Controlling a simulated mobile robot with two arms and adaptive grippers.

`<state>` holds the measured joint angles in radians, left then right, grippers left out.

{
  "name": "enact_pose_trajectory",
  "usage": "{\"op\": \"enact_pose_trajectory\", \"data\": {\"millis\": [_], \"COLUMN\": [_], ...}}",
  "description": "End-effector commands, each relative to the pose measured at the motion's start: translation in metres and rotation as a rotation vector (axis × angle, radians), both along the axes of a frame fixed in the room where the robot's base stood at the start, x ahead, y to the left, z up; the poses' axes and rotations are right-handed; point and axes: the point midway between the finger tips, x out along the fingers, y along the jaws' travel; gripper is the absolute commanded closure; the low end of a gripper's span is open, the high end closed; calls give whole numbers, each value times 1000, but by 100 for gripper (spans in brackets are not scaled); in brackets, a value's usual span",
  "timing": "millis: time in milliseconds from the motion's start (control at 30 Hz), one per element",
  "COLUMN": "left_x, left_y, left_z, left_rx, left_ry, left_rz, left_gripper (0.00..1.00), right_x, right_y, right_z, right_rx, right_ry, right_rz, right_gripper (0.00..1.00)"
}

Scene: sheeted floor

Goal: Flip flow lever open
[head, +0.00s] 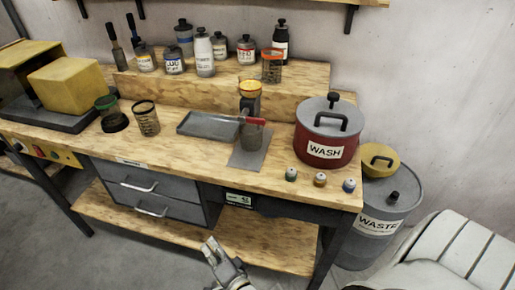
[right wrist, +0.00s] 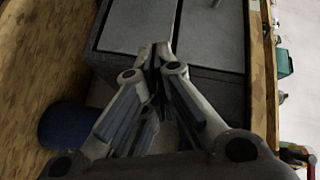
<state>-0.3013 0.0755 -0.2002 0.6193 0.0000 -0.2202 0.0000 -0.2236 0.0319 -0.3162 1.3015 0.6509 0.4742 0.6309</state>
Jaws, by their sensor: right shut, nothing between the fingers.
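A small red lever (head: 256,121) shows on a dark grey device on the workbench, just left of the red WASH pot. The device has a yellow-orange funnel-like top (head: 250,89) and a grey cup (head: 252,134) below, over a flat grey plate (head: 249,151). My right gripper (head: 211,246) is low in front of the bench, below the tabletop edge and well apart from the lever. In the right wrist view its fingers (right wrist: 158,55) are closed together and empty, in front of grey drawer fronts. My left gripper is not in view.
The red WASH pot (head: 326,147) stands right of the device, with several small capped bottles at the bench front. A grey tray (head: 208,124) lies left of it. Drawers (head: 150,191) and a lower shelf (head: 262,239) sit under the bench. A WASTE drum (head: 382,222) stands at right.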

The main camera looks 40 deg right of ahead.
Motion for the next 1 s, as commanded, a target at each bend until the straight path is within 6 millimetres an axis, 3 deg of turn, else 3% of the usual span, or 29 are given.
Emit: {"op": "enact_pose_trajectory", "data": {"millis": [33,167,300,400,500,700,1000], "left_x": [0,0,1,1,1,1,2], "left_y": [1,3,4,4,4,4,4], "left_z": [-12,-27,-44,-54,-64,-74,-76], "left_rx": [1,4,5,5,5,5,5], "left_ry": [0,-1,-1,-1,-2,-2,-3], "left_rz": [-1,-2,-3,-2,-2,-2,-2], "left_gripper": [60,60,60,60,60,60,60], "right_x": [13,29,26,15,1,-21,-29], "right_y": [-3,-19,-46,-68,-88,-113,-121], "right_z": [27,100,165,199,222,241,245], "right_rx": [116,429,781,1033,1260,1574,1681], "right_ry": [-93,-310,-534,-679,-802,-955,-1003], "right_rz": [-52,-174,-279,-342,-391,-454,-476], "right_gripper": [100,100,100,100,100,100,100]}}
